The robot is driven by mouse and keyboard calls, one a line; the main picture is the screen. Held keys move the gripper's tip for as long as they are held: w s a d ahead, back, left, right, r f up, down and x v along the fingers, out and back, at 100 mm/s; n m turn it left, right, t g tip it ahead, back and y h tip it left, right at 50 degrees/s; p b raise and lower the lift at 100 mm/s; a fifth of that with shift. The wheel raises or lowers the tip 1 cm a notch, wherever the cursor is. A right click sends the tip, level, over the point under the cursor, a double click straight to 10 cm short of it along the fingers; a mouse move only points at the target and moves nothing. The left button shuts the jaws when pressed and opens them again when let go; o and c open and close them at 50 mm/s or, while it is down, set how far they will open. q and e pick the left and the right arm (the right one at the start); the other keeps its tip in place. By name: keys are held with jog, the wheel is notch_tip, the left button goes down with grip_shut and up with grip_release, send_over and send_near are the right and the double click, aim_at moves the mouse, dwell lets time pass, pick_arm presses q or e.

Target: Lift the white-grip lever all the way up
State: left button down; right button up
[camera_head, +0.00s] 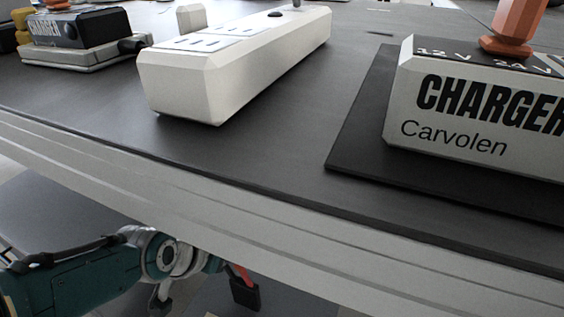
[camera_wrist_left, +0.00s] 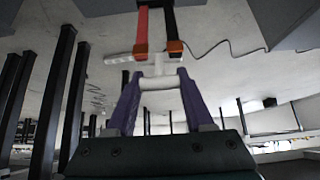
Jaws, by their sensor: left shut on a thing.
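In the left wrist view, my left gripper (camera_wrist_left: 160,80) has purple fingers, closed on the two sides of a short white bar, which looks like the white grip of the lever (camera_wrist_left: 160,84). A white T-shaped piece rises just beyond the bar between the fingertips. How the lever is mounted is not clear. In the head view, my left arm comes in from the left, low beside the table's front edge. The fingers and the white grip cannot be made out there. My right gripper is in neither view.
A red bar (camera_wrist_left: 142,32) and a black bar (camera_wrist_left: 172,22), both orange-tipped, stand just beyond the fingertips. Dark posts (camera_wrist_left: 58,90) stand to the left. On the table (camera_head: 290,150) are a white power strip (camera_head: 225,75), a charger (camera_head: 470,115) and another charger (camera_head: 75,35).

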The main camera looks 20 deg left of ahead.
pick_arm(q)
jog(key=c, duration=0.8)
grip_release()
jog(key=o, duration=0.4)
jog(key=shift+w, duration=0.2)
jog(key=shift+c, duration=0.2)
jog(key=shift+o, duration=0.8)
jog(key=shift+s, duration=0.1)
jog(key=p+v, duration=0.9)
jog(key=v, duration=0.1)
jog(key=shift+p, duration=0.35)
